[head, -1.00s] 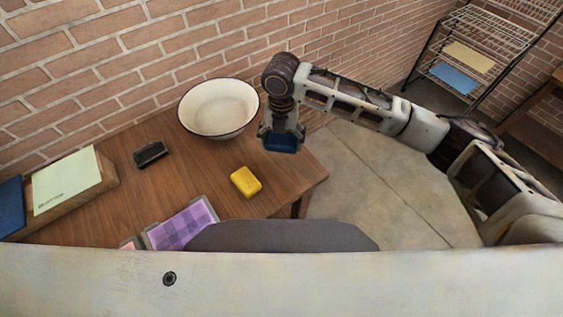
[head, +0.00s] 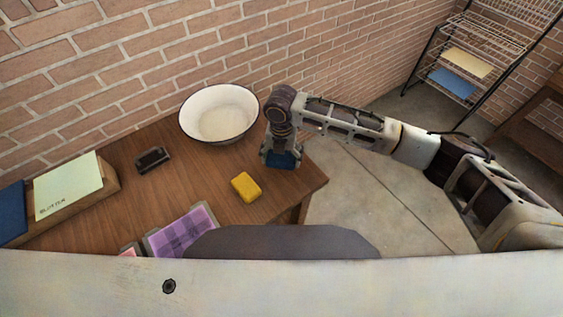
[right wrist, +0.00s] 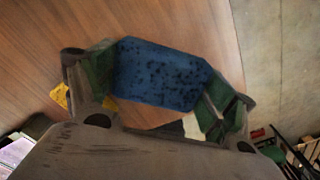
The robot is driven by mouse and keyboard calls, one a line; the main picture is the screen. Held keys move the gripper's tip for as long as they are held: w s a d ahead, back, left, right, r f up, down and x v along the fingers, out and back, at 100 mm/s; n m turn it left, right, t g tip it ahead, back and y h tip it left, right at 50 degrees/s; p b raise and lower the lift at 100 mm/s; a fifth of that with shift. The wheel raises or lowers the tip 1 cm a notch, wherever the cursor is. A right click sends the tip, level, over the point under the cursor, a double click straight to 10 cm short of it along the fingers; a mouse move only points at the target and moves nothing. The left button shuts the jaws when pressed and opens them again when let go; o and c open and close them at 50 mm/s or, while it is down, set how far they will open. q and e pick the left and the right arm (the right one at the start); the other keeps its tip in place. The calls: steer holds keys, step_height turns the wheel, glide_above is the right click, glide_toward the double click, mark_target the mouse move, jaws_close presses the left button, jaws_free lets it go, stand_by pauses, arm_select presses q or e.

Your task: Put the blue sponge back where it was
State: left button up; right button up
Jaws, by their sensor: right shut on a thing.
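The blue sponge (head: 281,160) is between the fingers of my right gripper (head: 282,153), at the right side of the wooden table (head: 150,195). In the right wrist view the blue sponge (right wrist: 160,75) shows its dark-spotted face, with a green-padded finger against each end. My right gripper (right wrist: 160,95) is shut on it. The sponge is over the table top near its right edge; I cannot tell whether it touches the wood. A yellow sponge (head: 246,187) lies on the table to the left of the gripper. My left gripper is in no view.
A white bowl (head: 219,113) stands at the back of the table against the brick wall. A dark block (head: 152,160) lies left of it. A pale green sheet on a board (head: 68,186) is at the left, and a purple checked cloth (head: 181,233) at the front. A wire rack (head: 480,60) stands far right.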

mark_target(281, 163)
steer(key=shift+f, duration=1.85)
steer(key=shift+f, duration=0.1)
steer(key=o, duration=0.9)
steer(key=shift+c, duration=0.2)
step_height(281, 163, up, 12)
steer(key=shift+r+b, duration=0.15)
steer(key=shift+b, duration=0.4)
